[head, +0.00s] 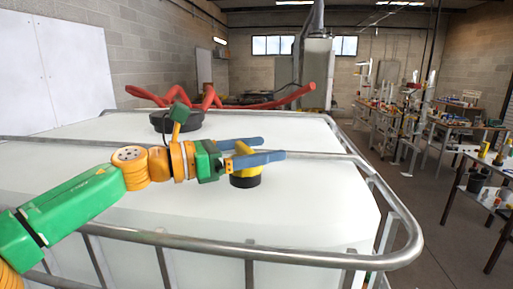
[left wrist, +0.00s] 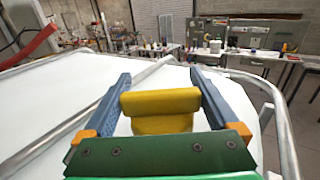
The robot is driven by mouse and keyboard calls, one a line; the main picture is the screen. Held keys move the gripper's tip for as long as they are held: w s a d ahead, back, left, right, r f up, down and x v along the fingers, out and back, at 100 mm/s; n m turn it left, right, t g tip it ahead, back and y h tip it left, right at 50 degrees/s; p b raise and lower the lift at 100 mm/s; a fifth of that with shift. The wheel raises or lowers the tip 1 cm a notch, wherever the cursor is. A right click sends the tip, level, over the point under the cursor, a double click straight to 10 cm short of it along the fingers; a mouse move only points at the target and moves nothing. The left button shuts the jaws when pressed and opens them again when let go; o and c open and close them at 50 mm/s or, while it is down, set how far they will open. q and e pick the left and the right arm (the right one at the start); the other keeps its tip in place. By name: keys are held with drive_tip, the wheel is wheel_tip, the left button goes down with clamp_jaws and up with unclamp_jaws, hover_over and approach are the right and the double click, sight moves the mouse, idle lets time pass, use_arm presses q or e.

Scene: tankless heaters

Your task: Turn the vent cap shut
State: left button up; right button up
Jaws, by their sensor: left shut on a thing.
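The vent cap (head: 246,172) is yellow with a black base (head: 245,183). It sits on top of the white tank (head: 310,200), right of the picture's middle line of my left arm. My left gripper (head: 268,150), with blue fingers, reaches over it from the left. In the left wrist view, the cap's yellow grip bar (left wrist: 160,102) lies between the two fingers (left wrist: 159,74), and the gripper is shut on it. The fingers partly hide the cap in the head view. My right gripper is not in view.
A metal rail (head: 300,257) frames the tank top, and a bar (head: 290,153) crosses it behind the cap. Cluttered workbenches (head: 470,105) stand at the right.

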sight(241, 153)
use_arm(q)
drive_tip(key=shift+s+m+g+h, duration=0.1)
drive_tip(key=shift+m+g+h, duration=0.25)
drive_tip(key=shift+g, duration=0.25)
drive_tip(key=o, duration=1)
drive_tip(key=shift+d, duration=0.2)
drive_tip(key=shift+a+f, duration=0.1)
drive_tip(key=shift+f, duration=0.05)
drive_tip(key=b+v, duration=0.4)
drive_tip(key=v, duration=0.2)
drive_tip(key=shift+a, duration=0.2)
drive_tip(key=shift+s+a, duration=0.1)
drive_tip(key=shift+a, duration=0.25)
